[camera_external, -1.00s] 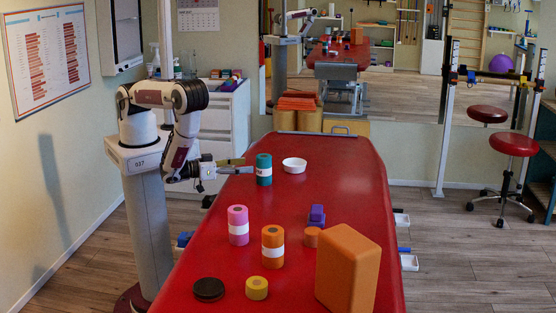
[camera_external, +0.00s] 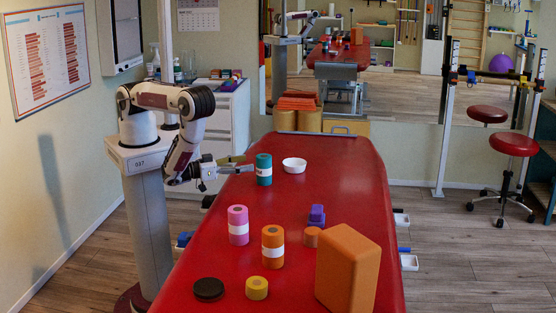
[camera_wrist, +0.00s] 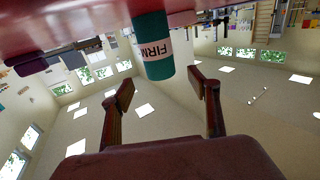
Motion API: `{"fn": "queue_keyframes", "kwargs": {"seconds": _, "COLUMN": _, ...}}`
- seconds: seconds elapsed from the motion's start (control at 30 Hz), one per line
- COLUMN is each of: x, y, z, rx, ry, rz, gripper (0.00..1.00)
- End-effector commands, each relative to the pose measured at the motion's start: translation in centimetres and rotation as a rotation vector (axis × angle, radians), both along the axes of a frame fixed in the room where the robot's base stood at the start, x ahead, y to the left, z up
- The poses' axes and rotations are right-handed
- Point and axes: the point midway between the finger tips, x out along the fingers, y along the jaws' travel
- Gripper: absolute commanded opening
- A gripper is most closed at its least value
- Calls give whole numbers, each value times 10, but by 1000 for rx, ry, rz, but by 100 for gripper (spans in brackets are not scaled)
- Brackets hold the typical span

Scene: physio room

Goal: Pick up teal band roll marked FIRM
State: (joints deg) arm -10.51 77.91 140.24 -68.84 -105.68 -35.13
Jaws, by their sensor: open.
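The teal band roll (camera_external: 264,162) stands upright on the red treatment table (camera_external: 335,190), near its far left side. Its white label shows FIRM in the wrist view, where the roll (camera_wrist: 152,35) hangs in from the top of an upside-down picture. My gripper (camera_external: 240,165) is just left of the roll in the external view, held roughly level. In the wrist view my gripper (camera_wrist: 162,82) has its two fingers spread with nothing between them. The roll lies just beyond the fingertips, roughly in line with the gap. Whether a finger touches it I cannot tell.
Nearer are a pink roll (camera_external: 238,226), an orange roll (camera_external: 273,247), a yellow roll (camera_external: 257,288), a black disc (camera_external: 209,289), a purple object (camera_external: 317,215) and a large orange block (camera_external: 347,270).

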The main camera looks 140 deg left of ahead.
Motion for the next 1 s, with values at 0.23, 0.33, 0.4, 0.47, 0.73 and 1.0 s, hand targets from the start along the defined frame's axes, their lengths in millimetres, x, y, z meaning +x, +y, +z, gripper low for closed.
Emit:
{"fn": "queue_keyframes", "kwargs": {"seconds": 0.23, "x": 3, "y": 12, "z": 1, "rx": 2, "ry": -1, "rz": 2, "gripper": 61}}
{"fn": "queue_keyframes", "kwargs": {"seconds": 0.33, "x": 4, "y": 14, "z": 1, "rx": 2, "ry": -2, "rz": 0, "gripper": 61}}
{"fn": "queue_keyframes", "kwargs": {"seconds": 0.4, "x": 4, "y": 14, "z": 1, "rx": 2, "ry": -2, "rz": 0, "gripper": 61}}
{"fn": "queue_keyframes", "kwargs": {"seconds": 0.47, "x": 4, "y": 14, "z": 1, "rx": 2, "ry": -2, "rz": -1, "gripper": 61}}
{"fn": "queue_keyframes", "kwargs": {"seconds": 0.73, "x": 4, "y": 15, "z": 1, "rx": 2, "ry": -2, "rz": 0, "gripper": 61}}
{"fn": "queue_keyframes", "kwargs": {"seconds": 1.0, "x": 7, "y": 25, "z": 2, "rx": 2, "ry": -4, "rz": 2, "gripper": 61}}
